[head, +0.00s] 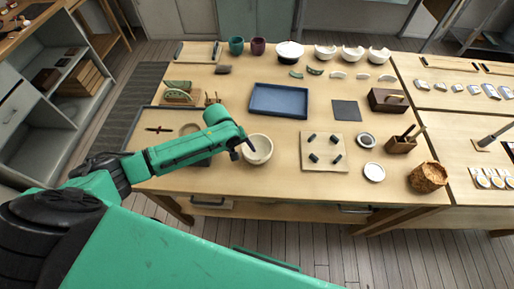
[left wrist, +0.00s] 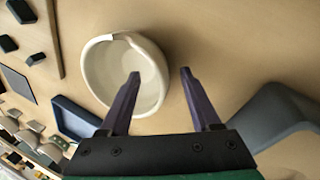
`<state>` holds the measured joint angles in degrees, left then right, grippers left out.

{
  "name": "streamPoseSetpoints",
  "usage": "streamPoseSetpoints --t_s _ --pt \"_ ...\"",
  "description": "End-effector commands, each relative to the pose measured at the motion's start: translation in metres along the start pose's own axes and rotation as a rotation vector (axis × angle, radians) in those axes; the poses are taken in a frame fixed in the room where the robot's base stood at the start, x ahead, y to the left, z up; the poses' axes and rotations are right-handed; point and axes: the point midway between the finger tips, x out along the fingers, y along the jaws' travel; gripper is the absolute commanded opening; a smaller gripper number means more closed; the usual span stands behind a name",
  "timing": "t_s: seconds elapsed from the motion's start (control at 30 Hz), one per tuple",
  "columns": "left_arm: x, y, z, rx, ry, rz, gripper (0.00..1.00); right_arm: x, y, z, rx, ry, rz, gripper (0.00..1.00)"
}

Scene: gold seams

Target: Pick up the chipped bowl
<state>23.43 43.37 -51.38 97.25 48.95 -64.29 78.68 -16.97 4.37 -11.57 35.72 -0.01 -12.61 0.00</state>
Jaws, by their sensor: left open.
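A cream bowl (head: 260,151) stands upright near the front of the wooden table, just beyond my left gripper (head: 243,150). The bowl also shows in the left wrist view (left wrist: 97,72), with a notch in its rim at the top. My left gripper (left wrist: 160,73) is open and empty. In that view one dark finger overlaps the bowl's inside and the other is over bare table to the right of the rim. I cannot tell whether the fingers touch the bowl. My right gripper is not in view.
A blue tray (head: 279,101) lies behind the bowl. A pale board with dark pegs (head: 324,151) is to its right. White broken-rimmed bowls (head: 351,53) and cups (head: 236,46) stand at the back. A dark tray (head: 145,141) is at left. Bare table lies in front of the bowl.

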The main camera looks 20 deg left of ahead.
Motion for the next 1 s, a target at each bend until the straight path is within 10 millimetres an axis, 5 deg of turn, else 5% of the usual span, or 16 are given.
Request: streamPoseSetpoints --t_s 0.27,0.43,0.47,0.83,1.0 --pt "0.012 0.000 -0.001 0.001 0.002 0.001 0.64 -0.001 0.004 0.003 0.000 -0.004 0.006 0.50" --pt "0.011 0.000 0.000 0.001 0.002 0.001 0.03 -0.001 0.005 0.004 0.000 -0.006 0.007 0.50" --pt "0.011 0.000 0.000 0.001 0.002 0.001 0.00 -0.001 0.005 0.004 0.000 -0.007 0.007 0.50" --pt "0.007 0.002 0.000 0.001 0.001 0.002 0.00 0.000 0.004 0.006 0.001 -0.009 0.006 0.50" --pt "-0.018 0.010 -0.001 0.003 0.003 0.004 0.00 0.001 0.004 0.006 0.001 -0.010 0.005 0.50"
